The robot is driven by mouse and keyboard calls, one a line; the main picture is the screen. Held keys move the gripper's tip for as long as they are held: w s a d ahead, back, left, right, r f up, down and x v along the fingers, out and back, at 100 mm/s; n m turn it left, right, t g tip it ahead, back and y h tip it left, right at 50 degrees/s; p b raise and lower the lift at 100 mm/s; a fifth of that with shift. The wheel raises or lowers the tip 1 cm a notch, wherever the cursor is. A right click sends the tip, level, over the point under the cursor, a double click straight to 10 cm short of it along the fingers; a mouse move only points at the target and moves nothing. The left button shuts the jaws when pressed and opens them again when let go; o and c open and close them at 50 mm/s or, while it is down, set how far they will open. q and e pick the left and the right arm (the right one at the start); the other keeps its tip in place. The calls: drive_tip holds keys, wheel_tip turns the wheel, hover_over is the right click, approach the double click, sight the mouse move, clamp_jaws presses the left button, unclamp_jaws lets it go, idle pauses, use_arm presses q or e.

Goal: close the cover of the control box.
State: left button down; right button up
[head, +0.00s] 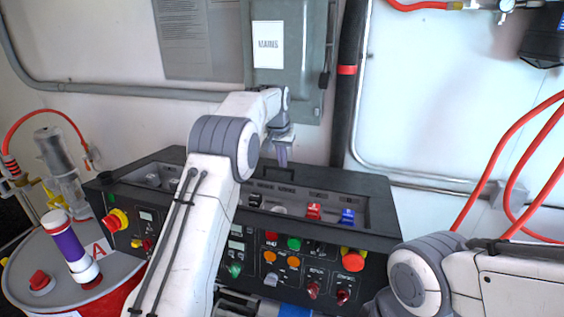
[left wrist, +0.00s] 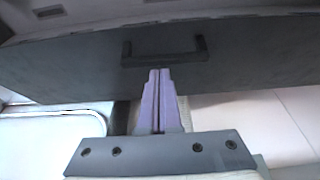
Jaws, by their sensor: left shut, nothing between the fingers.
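The black control box (head: 333,245) stands in the middle of the head view, its front covered with knobs and buttons. Its top is open, and switches show inside. The dark cover (head: 345,184) is raised along the back edge, with a bar handle (head: 273,172) near its middle. My left gripper (head: 282,163) is shut and empty, fingers pointing down by the handle. In the left wrist view, the purple fingertips (left wrist: 159,72) lie just below the handle (left wrist: 165,54) on the dark cover (left wrist: 240,62); I cannot tell whether they touch. My right gripper is out of view.
A drum (head: 25,262) with a purple-and-white cylinder (head: 67,243) on it stands at the left. A grey electrical box (head: 288,55) and conduit are on the wall behind. Red hoses (head: 497,150) hang at the right. My right arm is at the lower right.

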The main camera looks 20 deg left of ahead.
use_arm(q)
drive_tip(key=shift+s, duration=0.25)
